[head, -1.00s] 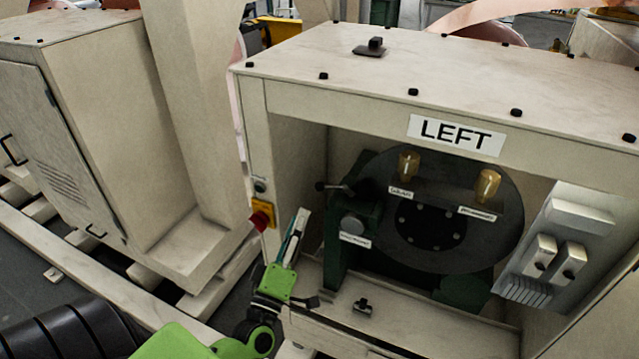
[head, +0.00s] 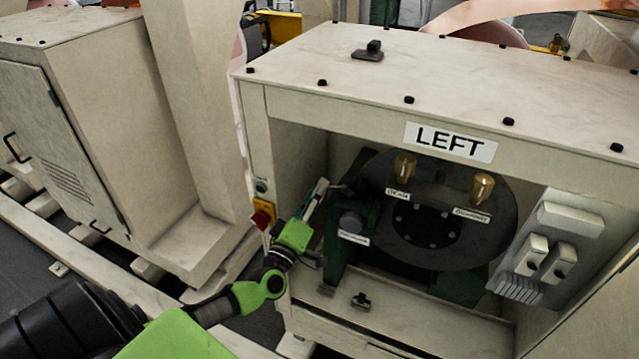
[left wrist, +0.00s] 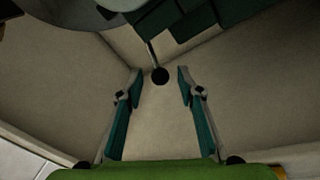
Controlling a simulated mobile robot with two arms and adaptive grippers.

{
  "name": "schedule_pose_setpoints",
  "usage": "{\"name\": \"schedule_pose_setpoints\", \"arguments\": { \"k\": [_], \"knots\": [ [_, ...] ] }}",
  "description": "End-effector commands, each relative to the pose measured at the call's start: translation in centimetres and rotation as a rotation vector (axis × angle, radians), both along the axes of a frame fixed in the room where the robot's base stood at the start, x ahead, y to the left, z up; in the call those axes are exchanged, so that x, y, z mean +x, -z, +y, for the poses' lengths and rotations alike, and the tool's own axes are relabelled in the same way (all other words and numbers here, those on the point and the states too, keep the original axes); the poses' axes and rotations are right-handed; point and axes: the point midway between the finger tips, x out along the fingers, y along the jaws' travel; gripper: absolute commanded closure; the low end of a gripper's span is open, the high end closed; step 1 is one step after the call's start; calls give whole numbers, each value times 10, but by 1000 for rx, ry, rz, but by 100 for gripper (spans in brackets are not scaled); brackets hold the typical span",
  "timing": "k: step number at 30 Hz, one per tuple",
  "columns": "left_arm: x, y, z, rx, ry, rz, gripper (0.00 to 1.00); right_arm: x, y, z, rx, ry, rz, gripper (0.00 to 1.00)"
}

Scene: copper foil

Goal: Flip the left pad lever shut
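The pad lever is a thin rod with a black ball knob (left wrist: 160,76). In the left wrist view its knob lies between the tips of my left gripper (left wrist: 160,84), whose two fingers are spread apart. I cannot tell whether they touch the knob. In the head view my left gripper (head: 316,195) reaches into the left side of the cabinet opening under the LEFT sign (head: 450,141). Its fingers partly hide the lever beside the dark green pad housing (head: 343,250). My right gripper is not in view.
A red button on a yellow box (head: 263,213) is on the cabinet's left post, close to my left gripper. The cabinet's top edge and side wall (head: 295,165) frame the opening. Two amber-coloured cups (head: 481,187) and a grey switch box (head: 545,250) are to the right.

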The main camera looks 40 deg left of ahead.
Motion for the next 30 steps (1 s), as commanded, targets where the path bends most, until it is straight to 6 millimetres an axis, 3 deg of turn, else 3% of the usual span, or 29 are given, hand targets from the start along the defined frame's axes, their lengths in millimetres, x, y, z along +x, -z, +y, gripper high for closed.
{"name": "schedule_pose_setpoints", "arguments": {
  "k": [6,16,17,21,30],
  "knots": [
    [20,-4,3,-1,1,1,66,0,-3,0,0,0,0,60],
    [23,-4,4,-1,1,1,66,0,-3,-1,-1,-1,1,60],
    [23,-4,4,-1,1,1,68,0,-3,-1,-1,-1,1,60],
    [23,-4,4,-1,1,1,100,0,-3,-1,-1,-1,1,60],
    [22,-6,3,-3,-18,1,100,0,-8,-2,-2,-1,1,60]
  ]
}}
